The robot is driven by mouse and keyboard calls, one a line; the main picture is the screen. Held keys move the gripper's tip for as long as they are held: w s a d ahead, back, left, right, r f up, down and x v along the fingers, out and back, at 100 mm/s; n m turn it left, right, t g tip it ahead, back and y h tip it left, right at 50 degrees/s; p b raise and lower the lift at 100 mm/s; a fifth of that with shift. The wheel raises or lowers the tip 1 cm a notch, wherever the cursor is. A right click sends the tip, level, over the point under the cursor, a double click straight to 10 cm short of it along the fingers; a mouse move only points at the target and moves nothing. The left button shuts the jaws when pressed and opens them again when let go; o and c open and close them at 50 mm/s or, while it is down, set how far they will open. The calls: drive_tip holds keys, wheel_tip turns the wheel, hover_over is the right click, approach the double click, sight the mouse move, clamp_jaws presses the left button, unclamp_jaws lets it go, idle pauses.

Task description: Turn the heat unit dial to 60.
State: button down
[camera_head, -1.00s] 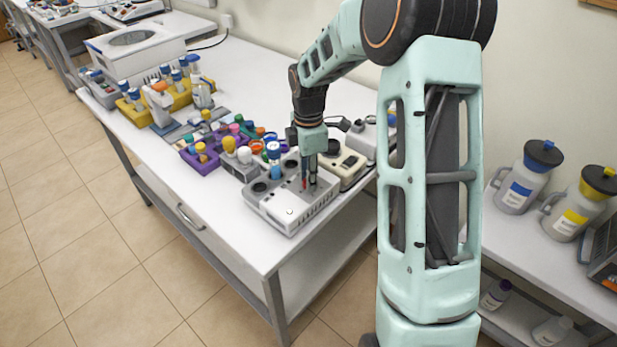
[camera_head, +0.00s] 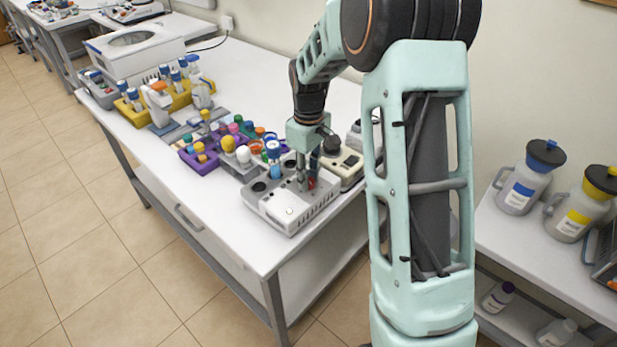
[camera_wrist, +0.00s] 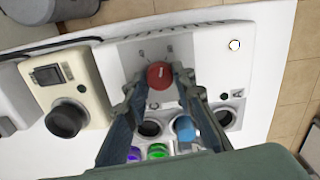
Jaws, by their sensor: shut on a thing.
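The heat unit (camera_head: 276,215) is a white-grey box near the front edge of the bench. It also fills the middle of the wrist view (camera_wrist: 205,60). Its red round dial (camera_wrist: 159,75) sits on the top face, and a bit of it shows in the head view (camera_head: 311,183). My gripper (camera_head: 305,184) points down at the dial. In the wrist view my gripper (camera_wrist: 158,80) has its two fingertips closed on the dial's left and right sides. The dial's marks are too small to read.
A blue-capped tube (camera_head: 273,150) stands in the unit's middle well, between two open wells. A beige device (camera_wrist: 65,75) with a black knob (camera_wrist: 66,118) is close beside the unit. A purple rack (camera_head: 200,161) with coloured caps is to the left.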

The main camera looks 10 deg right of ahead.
drive_tip(key=m, duration=0.7)
drive_tip(key=shift+b, duration=0.35)
drive_tip(key=m, duration=0.4)
drive_tip(key=shift+m, duration=1.8)
drive_tip(key=c, duration=1.6)
unclamp_jaws()
drive_tip(key=shift+r, duration=0.1)
wheel_tip(320, 180, up, 12)
